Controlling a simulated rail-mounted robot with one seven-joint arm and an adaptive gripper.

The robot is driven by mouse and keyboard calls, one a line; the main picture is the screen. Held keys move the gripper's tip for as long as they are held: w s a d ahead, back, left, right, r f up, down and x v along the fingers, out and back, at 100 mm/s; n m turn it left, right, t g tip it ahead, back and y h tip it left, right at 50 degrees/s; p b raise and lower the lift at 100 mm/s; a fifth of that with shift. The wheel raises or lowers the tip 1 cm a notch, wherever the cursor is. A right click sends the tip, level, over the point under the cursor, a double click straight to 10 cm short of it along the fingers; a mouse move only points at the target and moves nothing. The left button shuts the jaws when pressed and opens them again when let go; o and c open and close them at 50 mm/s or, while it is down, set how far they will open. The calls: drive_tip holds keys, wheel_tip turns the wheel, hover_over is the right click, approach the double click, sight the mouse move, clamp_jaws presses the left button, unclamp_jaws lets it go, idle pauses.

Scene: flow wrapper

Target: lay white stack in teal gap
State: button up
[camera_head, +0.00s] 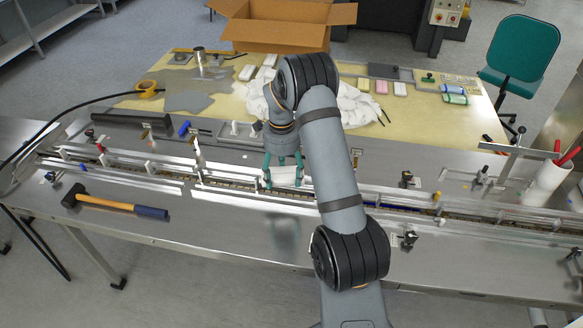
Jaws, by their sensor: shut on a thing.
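My gripper (284,178) has teal fingers and is over the conveyor channel near the middle of the bench. It is shut on a white stack (286,175), which lies level between the fingertips. The stack is over or in the channel; I cannot tell whether it touches the channel floor. The conveyor channel (240,187) runs across the bench between metal rails, with upright white and red lugs along it. I cannot make out a teal-marked gap; the gripper and arm hide part of the channel.
A hammer (115,205) lies at the front left. White posts (198,155) stand along the rails. A white cup with red-handled tools (545,182) stands at the right. The front bench surface is mostly clear.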

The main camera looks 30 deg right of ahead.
sight(291, 171)
drive_tip(key=shift+w+d+f+m, duration=0.15)
drive_tip(key=shift+d+f+m, duration=0.15)
drive_tip(key=shift+d+m, duration=0.35)
drive_tip(key=shift+w+d+f+m, duration=0.15)
drive_tip(key=shift+d+f+m, duration=0.15)
drive_tip(key=shift+d+m, duration=0.3)
drive_tip(key=shift+d+f+m, duration=0.35)
drive_tip(key=shift+f+b, duration=2)
drive_tip(key=shift+f, duration=1.25)
drive_tip(key=o, duration=1)
drive_tip(key=shift+c, duration=0.2)
wheel_tip(291, 171, up, 12)
drive_tip(key=shift+r, duration=0.1)
